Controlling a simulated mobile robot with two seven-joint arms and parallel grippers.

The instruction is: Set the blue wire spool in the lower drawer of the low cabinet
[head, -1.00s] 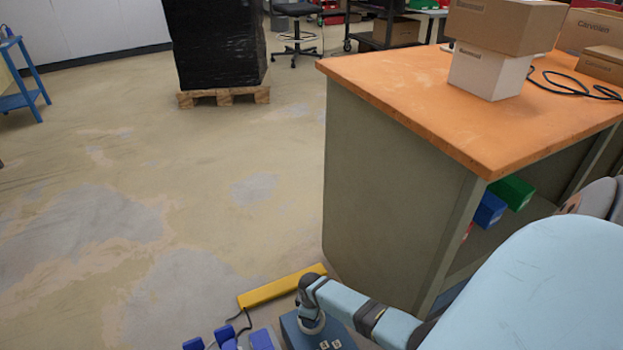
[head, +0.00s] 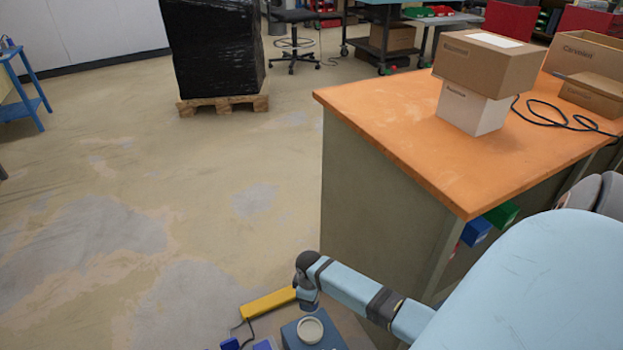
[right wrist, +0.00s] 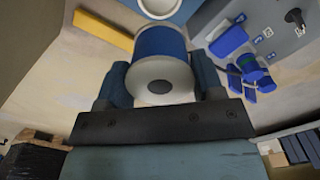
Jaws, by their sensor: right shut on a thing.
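The blue wire spool (right wrist: 160,42), blue with a white flanged end, sits between the fingers of my right gripper (right wrist: 162,82) in the right wrist view. The gripper is shut on it, one finger on each side. In the head view my right gripper (head: 308,298) is low at the bottom centre, just above a blue box-like thing (head: 335,332) with a pale round ring on top. The low cabinet and its lower drawer cannot be made out for sure. My left gripper is not in view.
An orange-topped workbench (head: 400,110) with cartons (head: 487,62) stands at the right, close to my right arm. A yellow bar (head: 268,304) lies on the floor beside the gripper. A black-wrapped pallet load (head: 212,50) stands at the back. The floor at left is open.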

